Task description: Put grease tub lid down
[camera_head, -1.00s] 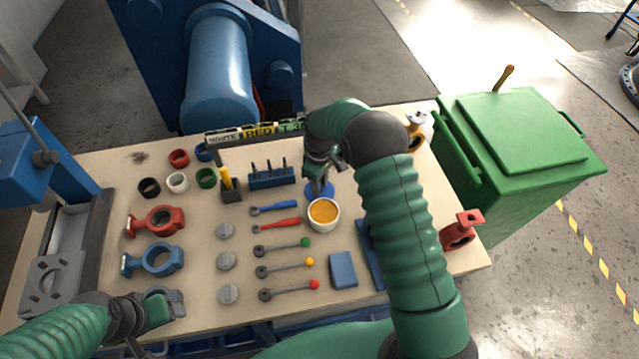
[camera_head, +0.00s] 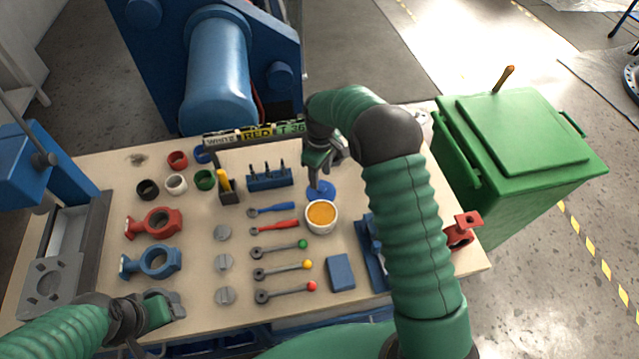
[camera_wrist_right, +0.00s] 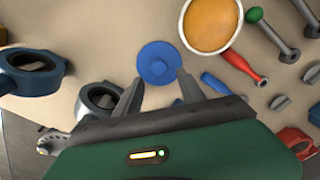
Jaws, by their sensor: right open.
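The blue grease tub lid (camera_head: 323,191) lies on the table just behind the open white tub of orange grease (camera_head: 321,215). My right gripper (camera_head: 315,184) is open just above the lid. In the right wrist view the lid (camera_wrist_right: 157,64) lies flat beyond the two spread fingertips (camera_wrist_right: 158,83), and nothing is held between them. The tub (camera_wrist_right: 209,24) is beside the lid there.
Several wrenches and levers (camera_head: 283,271) lie left of and in front of the tub. A blue block (camera_head: 341,271) lies at the front. A tool holder (camera_head: 269,178) and a sign rail (camera_head: 255,134) stand behind. A green bin (camera_head: 525,150) stands right of the table.

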